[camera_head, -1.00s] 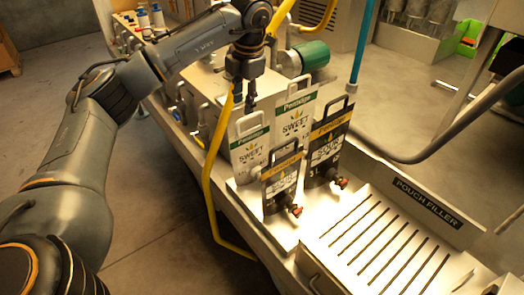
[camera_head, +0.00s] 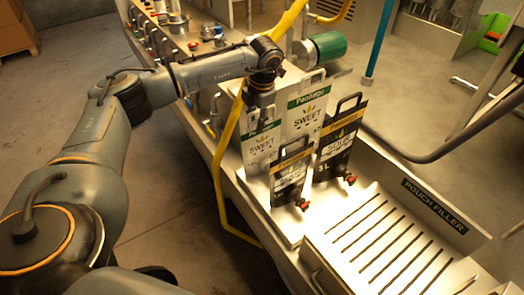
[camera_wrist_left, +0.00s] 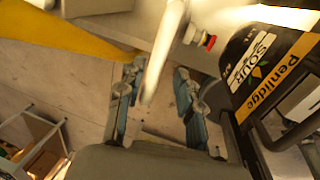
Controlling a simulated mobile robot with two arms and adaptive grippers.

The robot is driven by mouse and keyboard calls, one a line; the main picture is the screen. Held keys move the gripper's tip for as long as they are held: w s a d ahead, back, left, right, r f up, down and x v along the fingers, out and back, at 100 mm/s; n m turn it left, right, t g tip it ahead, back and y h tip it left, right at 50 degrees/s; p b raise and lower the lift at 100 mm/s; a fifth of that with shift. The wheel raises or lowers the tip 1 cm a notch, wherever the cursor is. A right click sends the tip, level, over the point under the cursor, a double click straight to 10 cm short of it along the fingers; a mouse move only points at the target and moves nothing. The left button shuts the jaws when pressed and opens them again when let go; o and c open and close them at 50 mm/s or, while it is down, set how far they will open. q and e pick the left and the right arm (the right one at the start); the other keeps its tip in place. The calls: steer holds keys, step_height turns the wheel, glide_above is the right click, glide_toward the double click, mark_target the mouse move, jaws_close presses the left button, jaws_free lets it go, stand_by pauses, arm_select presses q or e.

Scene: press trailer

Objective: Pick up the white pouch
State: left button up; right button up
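Two white pouches with green headers and "SWEET" labels stand upright in the head view: a nearer left one (camera_head: 260,152) and one behind it to the right (camera_head: 308,113). My left gripper (camera_head: 261,112) is at the top of the nearer white pouch, pointing down; its fingertips are hard to make out there. In the left wrist view, its two fingers (camera_wrist_left: 158,72) are apart, with a pale, edge-on strip (camera_wrist_left: 168,45) between them, apparently a white pouch. I cannot tell whether they touch it. My right gripper is not in view.
A small black pouch (camera_head: 289,176) and a larger black pouch (camera_head: 338,145) stand close in front and right. A slotted pouch filler tray (camera_head: 395,240) lies to the right.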

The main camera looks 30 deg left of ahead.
arm_select(q)
steer(key=shift+w+a+f, duration=0.1)
steer(key=shift+a+f, duration=0.05)
steer(key=shift+f, duration=0.45)
steer(key=shift+w+a+f, duration=0.1)
steer(key=shift+f, duration=0.45)
steer(key=shift+s, duration=0.1)
jaws_close()
steer(key=shift+r, duration=0.1)
